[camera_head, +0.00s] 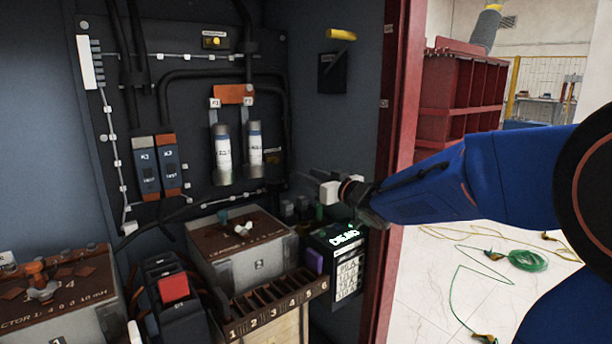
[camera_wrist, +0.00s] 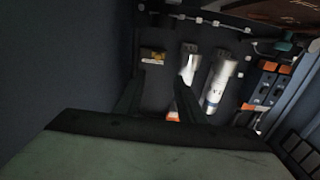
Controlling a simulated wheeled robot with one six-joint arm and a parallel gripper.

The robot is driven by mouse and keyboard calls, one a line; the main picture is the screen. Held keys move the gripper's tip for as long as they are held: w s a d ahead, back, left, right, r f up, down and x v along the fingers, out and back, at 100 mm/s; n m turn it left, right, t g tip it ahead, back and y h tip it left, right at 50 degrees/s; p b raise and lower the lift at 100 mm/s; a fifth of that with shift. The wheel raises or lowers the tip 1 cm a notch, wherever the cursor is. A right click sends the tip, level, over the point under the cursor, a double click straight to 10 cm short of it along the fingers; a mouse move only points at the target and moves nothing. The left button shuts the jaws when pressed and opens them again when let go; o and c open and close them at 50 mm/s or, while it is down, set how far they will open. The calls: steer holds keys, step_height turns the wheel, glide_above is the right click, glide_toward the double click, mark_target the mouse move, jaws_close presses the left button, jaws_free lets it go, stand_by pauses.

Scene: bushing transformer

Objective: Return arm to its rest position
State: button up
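My blue arm (camera_head: 430,190) reaches in from the right across the red frame of the cabinet. My gripper (camera_head: 322,182) is inside the cabinet, in front of the dark back panel and to the right of two white cylindrical fuses (camera_head: 222,152) (camera_head: 254,148). In the wrist view my gripper (camera_wrist: 158,90) shows two dark fingers spread apart, with only the panel visible between them. The fuses also show there (camera_wrist: 190,65) (camera_wrist: 219,84), beyond the right finger. The exact fingertips are hard to make out in the dark.
The red cabinet post (camera_head: 399,150) stands close to my arm. Below are a transformer box (camera_head: 245,262), a numbered slotted rack (camera_head: 280,305), a red-buttoned device (camera_head: 173,288) and a lit black meter (camera_head: 345,265). Outside, a green cable (camera_head: 528,260) lies on the pale floor.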

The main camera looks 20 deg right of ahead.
steer(key=shift+s+d, duration=0.1)
steer(key=s+d+f+m+g+h, duration=0.2)
steer(key=s+d+f+h, duration=0.2)
steer(key=s, duration=0.3)
steer(key=s+d+f+m+g+h, duration=0.25)
steer(key=s+d+h, duration=0.2)
steer(key=s, duration=0.35)
steer(key=s+a+f+g, duration=0.1)
steer(key=s+f, duration=0.3)
steer(key=s, duration=0.4)
steer(key=s+a+f+g+y, duration=0.1)
steer(key=s+f+g, duration=0.3)
steer(key=s, duration=0.5)
steer(key=s+a+f+g, duration=0.1)
steer(key=s+f+g, duration=0.1)
steer(key=s+f, duration=0.3)
steer(key=s, duration=0.4)
steer(key=shift+a+f, duration=0.15)
steer(key=shift+f, duration=0.25)
steer(key=shift+y, duration=0.25)
